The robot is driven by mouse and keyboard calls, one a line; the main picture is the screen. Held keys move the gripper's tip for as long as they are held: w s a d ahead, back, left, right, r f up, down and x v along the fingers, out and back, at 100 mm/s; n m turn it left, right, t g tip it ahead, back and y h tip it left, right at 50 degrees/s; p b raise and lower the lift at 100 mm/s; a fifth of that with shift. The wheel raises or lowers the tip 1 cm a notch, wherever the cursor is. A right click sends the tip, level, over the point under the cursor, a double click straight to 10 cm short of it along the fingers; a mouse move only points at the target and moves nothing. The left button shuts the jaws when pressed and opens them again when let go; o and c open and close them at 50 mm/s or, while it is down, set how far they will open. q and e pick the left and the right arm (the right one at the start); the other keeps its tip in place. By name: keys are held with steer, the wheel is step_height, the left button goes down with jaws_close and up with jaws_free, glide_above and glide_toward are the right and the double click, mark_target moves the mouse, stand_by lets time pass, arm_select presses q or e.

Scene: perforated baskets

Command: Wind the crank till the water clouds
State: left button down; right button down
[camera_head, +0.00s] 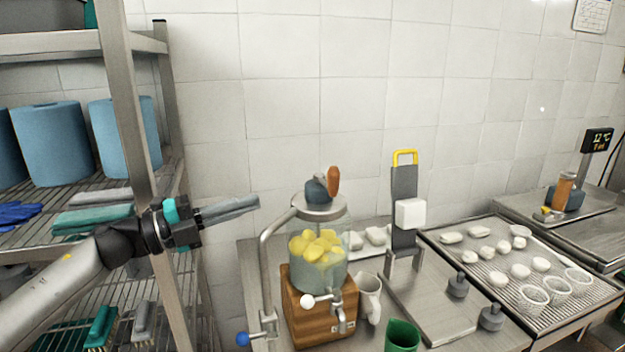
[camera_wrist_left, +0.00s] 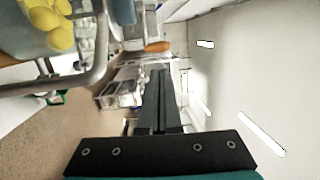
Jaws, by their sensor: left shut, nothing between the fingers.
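A glass jar (camera_head: 318,276) of pale water with several yellow lumps (camera_head: 316,244) stands on a wooden base (camera_head: 320,318). The lumps show clearly through the glass. On its steel lid sits a dark hub (camera_head: 316,190) with an upright orange-brown crank handle (camera_head: 333,182). My left gripper (camera_head: 256,201) is shut and empty, left of the handle at about its height, apart from it. In the left wrist view, the closed fingers (camera_wrist_left: 158,80) point towards an orange piece (camera_wrist_left: 158,46), probably the handle; the yellow lumps (camera_wrist_left: 45,28) show at upper left. My right gripper is out of view.
A white jug (camera_head: 369,297) and green cup (camera_head: 402,336) stand at right. A steel rack (camera_head: 130,90) stands at left. A perforated tray (camera_head: 560,300) holds white lumps and small baskets.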

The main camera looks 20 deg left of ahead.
arm_select(q)
steer(key=p+x, duration=0.3)
steer(key=x, duration=1)
steer(key=shift+p, duration=0.3)
steer(key=shift+w, duration=0.15)
